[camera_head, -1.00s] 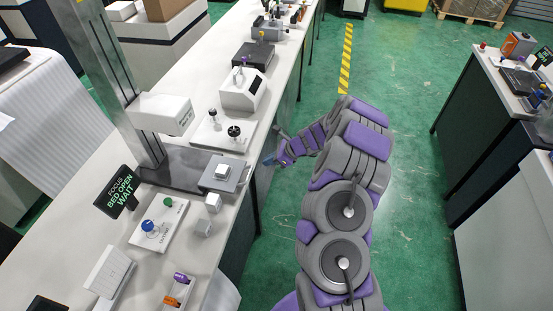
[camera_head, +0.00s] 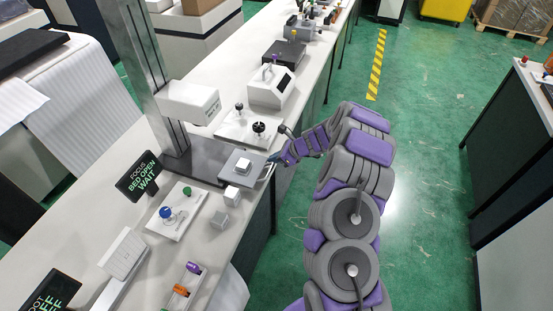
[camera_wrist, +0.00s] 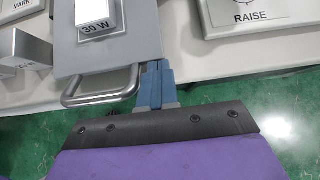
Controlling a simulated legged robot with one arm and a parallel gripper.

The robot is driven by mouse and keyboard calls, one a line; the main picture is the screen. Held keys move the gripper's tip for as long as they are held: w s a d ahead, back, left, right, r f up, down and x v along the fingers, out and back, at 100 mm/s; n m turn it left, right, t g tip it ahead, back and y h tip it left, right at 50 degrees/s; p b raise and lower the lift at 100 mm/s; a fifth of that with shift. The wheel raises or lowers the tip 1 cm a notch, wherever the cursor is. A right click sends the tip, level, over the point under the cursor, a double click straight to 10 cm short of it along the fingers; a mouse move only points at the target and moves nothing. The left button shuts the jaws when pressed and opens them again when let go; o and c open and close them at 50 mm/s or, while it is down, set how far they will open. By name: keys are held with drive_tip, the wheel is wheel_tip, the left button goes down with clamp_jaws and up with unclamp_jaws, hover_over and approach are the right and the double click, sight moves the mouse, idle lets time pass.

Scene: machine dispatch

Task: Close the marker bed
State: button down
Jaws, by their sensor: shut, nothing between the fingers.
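The marker bed (camera_head: 238,176) is a grey sliding plate that sticks out from the marking machine's base towards the bench's front edge. A white block (camera_head: 243,165) lies on it; in the wrist view the block (camera_wrist: 96,14) reads "30 W". The bed's metal handle (camera_wrist: 100,97) is a bar loop at its front edge. My gripper (camera_wrist: 154,70) is shut, with its blue fingers at the right end of the handle, by the bed's front edge. I cannot tell whether they touch. The head view also shows my gripper (camera_head: 274,158) there. A sign (camera_head: 139,176) reads "BED OPEN WAIT".
The machine's white head (camera_head: 190,101) hangs on a column above the bed. A panel with black knobs (camera_head: 243,127) lies on the right, marked "RAISE" in the wrist view (camera_wrist: 252,14).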

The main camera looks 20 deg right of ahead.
sight(249, 153)
drive_tip(key=w+a+p, duration=0.1)
drive_tip(key=w+a, duration=0.2)
drive_tip(key=a, duration=0.2)
drive_tip(key=w+a+p, duration=0.1)
drive_tip(key=w+a, duration=0.1)
drive_tip(key=a, duration=0.1)
drive_tip(key=shift+w+p, duration=0.3)
drive_tip(key=shift+d, duration=0.2)
